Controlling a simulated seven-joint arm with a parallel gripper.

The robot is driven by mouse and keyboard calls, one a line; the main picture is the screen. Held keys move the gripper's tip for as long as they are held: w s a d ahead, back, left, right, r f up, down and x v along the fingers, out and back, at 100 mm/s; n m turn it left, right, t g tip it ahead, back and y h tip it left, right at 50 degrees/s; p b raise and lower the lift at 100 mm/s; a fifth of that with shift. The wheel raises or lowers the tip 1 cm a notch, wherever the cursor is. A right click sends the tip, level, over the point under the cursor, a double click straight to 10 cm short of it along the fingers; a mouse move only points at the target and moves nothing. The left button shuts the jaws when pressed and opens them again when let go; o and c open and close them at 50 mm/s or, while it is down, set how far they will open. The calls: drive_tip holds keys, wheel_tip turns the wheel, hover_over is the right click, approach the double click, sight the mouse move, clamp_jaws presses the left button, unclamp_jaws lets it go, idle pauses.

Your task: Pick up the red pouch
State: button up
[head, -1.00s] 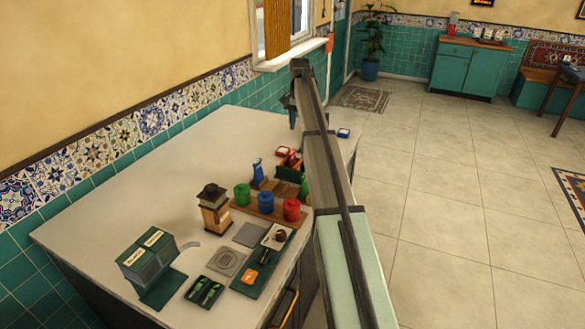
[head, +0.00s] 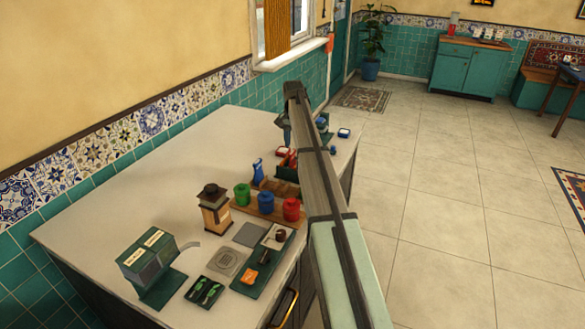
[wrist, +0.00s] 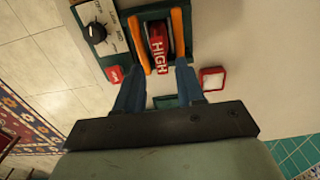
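Red items (head: 290,159), partly hidden by my arm, lie in a dark tray on the counter in the head view; I cannot tell whether one is the red pouch. My gripper (wrist: 157,42) has dark blue fingers set apart in the wrist view. Two orange bars, which look like its fingertips, stand on either side of a red piece marked HIGH (wrist: 158,48). That piece sits in a dark green-framed unit, and I cannot tell whether the bars touch it. In the head view my gripper shows only partly, left of my arm, over the counter's far end.
A black knob (wrist: 96,33), a small red block (wrist: 115,74) and a red-edged white box (wrist: 212,79) are close around my gripper. Green (head: 242,194), blue and red canisters stand on a wooden stand. The counter (head: 170,175) is clear at back left.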

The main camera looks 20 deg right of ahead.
sight(293, 152)
drive_tip(key=f, duration=0.5)
drive_tip(key=shift+s+a, duration=0.15)
drive_tip(key=shift+a, duration=0.05)
drive_tip(key=shift+r, duration=0.1)
clamp_jaws()
